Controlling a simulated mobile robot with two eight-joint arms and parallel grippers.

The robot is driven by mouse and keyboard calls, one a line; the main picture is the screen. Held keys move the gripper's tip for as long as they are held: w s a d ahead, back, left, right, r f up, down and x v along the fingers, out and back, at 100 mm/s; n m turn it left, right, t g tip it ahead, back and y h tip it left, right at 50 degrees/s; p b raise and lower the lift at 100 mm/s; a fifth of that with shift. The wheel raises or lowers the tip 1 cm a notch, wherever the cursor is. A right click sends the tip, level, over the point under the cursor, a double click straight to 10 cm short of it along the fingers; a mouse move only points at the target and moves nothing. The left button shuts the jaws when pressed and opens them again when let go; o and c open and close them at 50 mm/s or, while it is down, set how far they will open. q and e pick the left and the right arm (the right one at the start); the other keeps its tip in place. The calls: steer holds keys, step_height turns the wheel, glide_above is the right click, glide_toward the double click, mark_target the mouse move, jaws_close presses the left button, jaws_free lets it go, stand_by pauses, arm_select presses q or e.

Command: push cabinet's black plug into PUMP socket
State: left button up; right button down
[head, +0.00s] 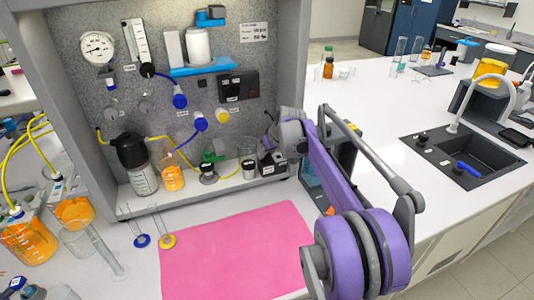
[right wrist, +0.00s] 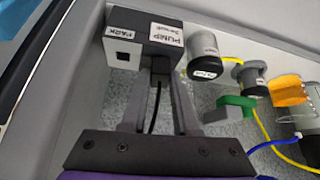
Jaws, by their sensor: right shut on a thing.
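The socket block (right wrist: 155,30) shows at the top of the right wrist view. Its white PARK side (right wrist: 122,54) has an empty square hole, and its dark grey PUMP side carries a label (right wrist: 167,34). The black plug (right wrist: 159,72), with a black cable trailing back, is between the fingers of my right gripper (right wrist: 160,82), which is shut on it. The plug is right at the PUMP face; how deep it sits I cannot tell. In the head view the block (head: 270,163) stands at the cabinet's right, with my right wrist covering the plug. My left gripper is not in view.
A beaker (head: 248,168) and a green-topped device (head: 209,170) stand left of the block on the cabinet ledge. The cabinet side wall (head: 290,60) is close to my right arm. A clear pink mat (head: 235,255) lies in front.

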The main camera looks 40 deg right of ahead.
steer(key=c, duration=0.6)
jaws_free()
steer(key=v, duration=1)
steer(key=shift+s+r, duration=0.2)
steer(key=shift+r, duration=0.1)
